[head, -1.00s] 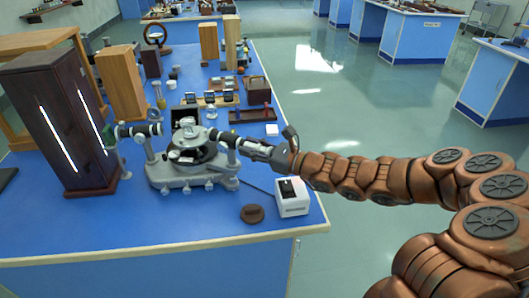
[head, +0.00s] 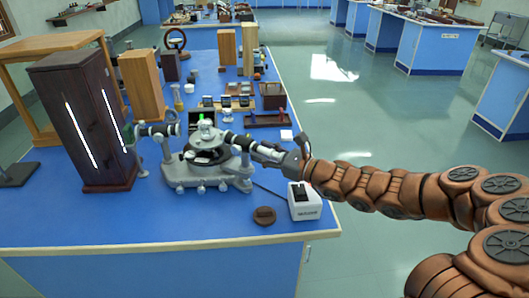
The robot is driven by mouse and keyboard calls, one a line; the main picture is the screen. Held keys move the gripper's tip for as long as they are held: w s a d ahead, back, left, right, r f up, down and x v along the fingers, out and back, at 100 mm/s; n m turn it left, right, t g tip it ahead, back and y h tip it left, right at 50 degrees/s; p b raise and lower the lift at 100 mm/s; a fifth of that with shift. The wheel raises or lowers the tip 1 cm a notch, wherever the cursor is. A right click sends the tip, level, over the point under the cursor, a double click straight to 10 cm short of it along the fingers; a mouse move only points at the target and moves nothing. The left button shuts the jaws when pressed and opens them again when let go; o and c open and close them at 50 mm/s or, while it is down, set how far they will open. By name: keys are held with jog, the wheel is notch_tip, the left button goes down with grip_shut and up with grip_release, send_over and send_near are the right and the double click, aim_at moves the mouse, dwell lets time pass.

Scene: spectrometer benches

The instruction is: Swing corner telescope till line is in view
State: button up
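A grey spectrometer (head: 207,178) stands on the blue bench, with a round table at its middle. Its telescope (head: 243,143) points out to the right and slightly toward me. My gripper (head: 284,156) is at the telescope's outer end, touching it or very close. The fingers are too small and overlapped to show whether they are shut on it. The collimator (head: 158,130) points left toward a tall dark wooden lamp housing (head: 80,115) with bright vertical slits. A small dark screen (head: 193,124) behind the spectrometer shows a green glow.
A white box (head: 303,203) and a brown round knob-like piece (head: 264,215) lie near the front right of the bench (head: 150,228). Wooden blocks and small parts crowd the back. The floor (head: 360,120) to the right is open.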

jog(key=shift+o, duration=0.3)
jog(key=shift+d, duration=0.1)
jog(key=shift+s+d, duration=0.1)
jog(key=shift+d, duration=0.15)
jog(key=shift+v, duration=5.65)
jog(key=shift+s, duration=0.1)
jog(key=shift+a, duration=0.1)
